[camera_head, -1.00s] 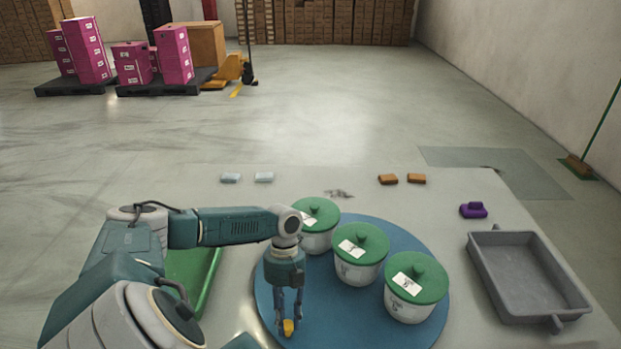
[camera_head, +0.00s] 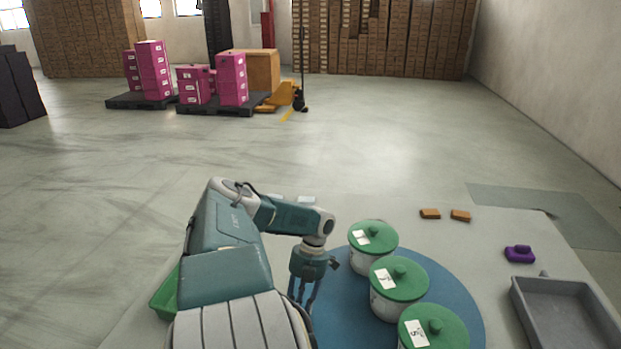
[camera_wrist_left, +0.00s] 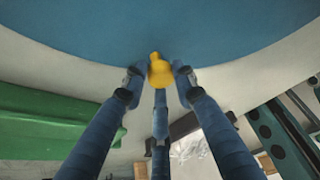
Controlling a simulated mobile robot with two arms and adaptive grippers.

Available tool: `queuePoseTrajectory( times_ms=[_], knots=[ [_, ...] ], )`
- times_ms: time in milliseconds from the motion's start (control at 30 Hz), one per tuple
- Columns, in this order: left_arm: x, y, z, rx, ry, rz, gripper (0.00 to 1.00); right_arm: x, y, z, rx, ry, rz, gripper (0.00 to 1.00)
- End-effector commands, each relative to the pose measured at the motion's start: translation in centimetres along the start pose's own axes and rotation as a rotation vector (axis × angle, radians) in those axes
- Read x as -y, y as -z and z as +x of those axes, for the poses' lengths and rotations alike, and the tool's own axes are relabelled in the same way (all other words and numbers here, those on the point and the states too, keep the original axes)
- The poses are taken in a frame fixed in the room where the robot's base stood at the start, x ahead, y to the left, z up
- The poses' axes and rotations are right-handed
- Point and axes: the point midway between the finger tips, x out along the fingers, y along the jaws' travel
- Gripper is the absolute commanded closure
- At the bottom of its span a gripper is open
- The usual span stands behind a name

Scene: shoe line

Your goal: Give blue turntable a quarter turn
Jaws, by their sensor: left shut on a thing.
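The blue turntable (camera_head: 455,290) is a flat disc on the table, and its blue surface and rim also show in the left wrist view (camera_wrist_left: 160,25). Several white pots with green lids, such as the far one (camera_head: 373,240), the middle one (camera_head: 398,285) and the near one (camera_head: 432,328), stand on it. My left gripper (camera_wrist_left: 158,80) is at the turntable's edge, its fingers shut on a yellow knob (camera_wrist_left: 160,70) there. In the head view the left gripper (camera_head: 303,300) shows at the left of the disc; the knob is hidden there. My right gripper is not in view.
A grey tray (camera_head: 562,285) lies right of the turntable, with a purple block (camera_head: 519,254) behind it. Two orange-brown blocks (camera_head: 430,214) lie at the back. A green bin (camera_head: 163,292) is at the left, partly behind my arm. Pallets with pink boxes (camera_head: 153,70) stand far off.

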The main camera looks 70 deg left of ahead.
Motion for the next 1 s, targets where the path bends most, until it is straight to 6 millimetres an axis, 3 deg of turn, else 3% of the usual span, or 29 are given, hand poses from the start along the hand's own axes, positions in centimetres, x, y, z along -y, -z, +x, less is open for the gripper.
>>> queuePoseTrajectory(
  times_ms=[200, 633, 667, 733, 1000],
  knots=[
    [-1.19, -0.21, -0.36, 0.003, -0.006, 0.009, 1.00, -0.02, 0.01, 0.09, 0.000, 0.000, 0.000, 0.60],
    [-1.41, -0.19, -0.33, 0.001, -0.009, 0.011, 1.00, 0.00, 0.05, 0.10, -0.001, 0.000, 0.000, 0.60],
    [-1.41, -0.18, -0.32, 0.001, -0.009, 0.011, 0.69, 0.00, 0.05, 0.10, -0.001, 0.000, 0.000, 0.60],
    [-1.39, -0.18, -0.29, 0.001, -0.009, 0.011, 0.55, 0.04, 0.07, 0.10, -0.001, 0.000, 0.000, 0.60],
    [-1.32, -0.16, -0.15, 0.000, -0.008, 0.013, 0.55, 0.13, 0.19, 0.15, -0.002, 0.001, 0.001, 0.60]
  ],
)
